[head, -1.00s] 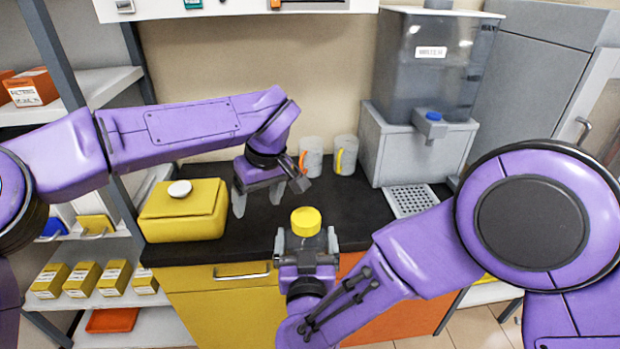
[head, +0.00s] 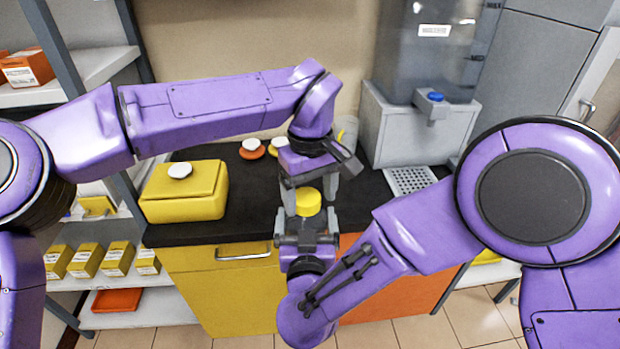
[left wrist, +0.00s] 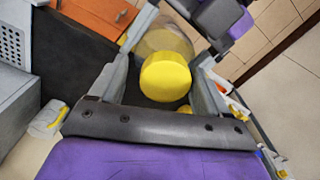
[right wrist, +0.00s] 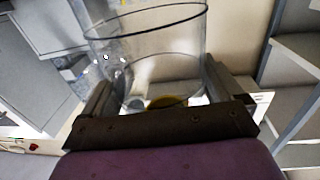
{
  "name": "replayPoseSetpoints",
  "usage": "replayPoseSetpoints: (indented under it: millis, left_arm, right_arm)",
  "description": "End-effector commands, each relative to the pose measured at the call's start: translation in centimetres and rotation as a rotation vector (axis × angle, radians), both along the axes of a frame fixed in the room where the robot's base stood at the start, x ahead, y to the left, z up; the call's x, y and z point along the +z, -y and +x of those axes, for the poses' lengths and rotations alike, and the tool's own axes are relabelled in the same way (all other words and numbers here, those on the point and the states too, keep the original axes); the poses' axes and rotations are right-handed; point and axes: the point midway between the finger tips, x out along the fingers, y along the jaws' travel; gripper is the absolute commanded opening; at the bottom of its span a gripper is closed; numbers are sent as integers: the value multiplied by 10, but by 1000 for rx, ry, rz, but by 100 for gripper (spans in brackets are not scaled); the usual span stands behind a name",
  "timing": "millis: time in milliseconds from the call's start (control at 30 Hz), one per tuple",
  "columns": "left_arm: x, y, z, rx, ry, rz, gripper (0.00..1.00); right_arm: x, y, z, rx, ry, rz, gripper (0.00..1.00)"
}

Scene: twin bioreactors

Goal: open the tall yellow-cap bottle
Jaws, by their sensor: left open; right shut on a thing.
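The bottle's yellow cap (head: 308,201) shows in the head view between my two grippers. It also shows in the left wrist view (left wrist: 165,77), between the open fingers, with the clear bottle body (left wrist: 165,40) beyond it. My left gripper (head: 308,190) is open above and around the cap; I cannot tell whether a finger touches it. My right gripper (head: 307,226) is shut on the bottle below the cap. In the right wrist view the clear bottle (right wrist: 150,50) stands between the fingers. In the head view most of its body is hidden by my grippers.
A yellow box (head: 184,192) with a white round knob sits at the left of the black counter (head: 255,208). A grey dispenser (head: 418,130) with a drip grille stands at the right. Shelves (head: 80,75) stand at the left.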

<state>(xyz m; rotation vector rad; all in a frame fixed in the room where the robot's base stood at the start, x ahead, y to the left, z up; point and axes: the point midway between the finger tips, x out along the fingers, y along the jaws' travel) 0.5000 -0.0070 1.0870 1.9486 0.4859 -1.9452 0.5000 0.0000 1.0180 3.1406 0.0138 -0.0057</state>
Motion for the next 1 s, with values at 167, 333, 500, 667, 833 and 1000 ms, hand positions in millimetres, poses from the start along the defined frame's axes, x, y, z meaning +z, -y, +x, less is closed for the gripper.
replayPoseSetpoints:
  millis: [167, 333, 500, 667, 833, 1000]
  left_arm:
    - [-1, 0, 0, 0, 0, 0, 77]
    - [-1, 0, 0, 0, 0, 0, 41]
    - [-1, 1, 0, -2, 2, -1, 19]
    - [-1, 2, 0, 61, 3, -3, 19]
    - [-1, 3, 1, 480, 2, -4, 18]
    - [0, 3, 3, 1043, 4, -7, 18]
  right_arm:
    - [1, 0, 0, 0, 1, 1, 8]
    - [1, 0, 0, 1, 1, 1, 8]
    - [1, -2, -1, 7, 1, -1, 8]
    - [1, -4, -1, 13, 1, -2, 9]
    - [1, -5, -1, 16, 1, -4, 9]
    - [1, -5, -1, 17, 1, -5, 9]
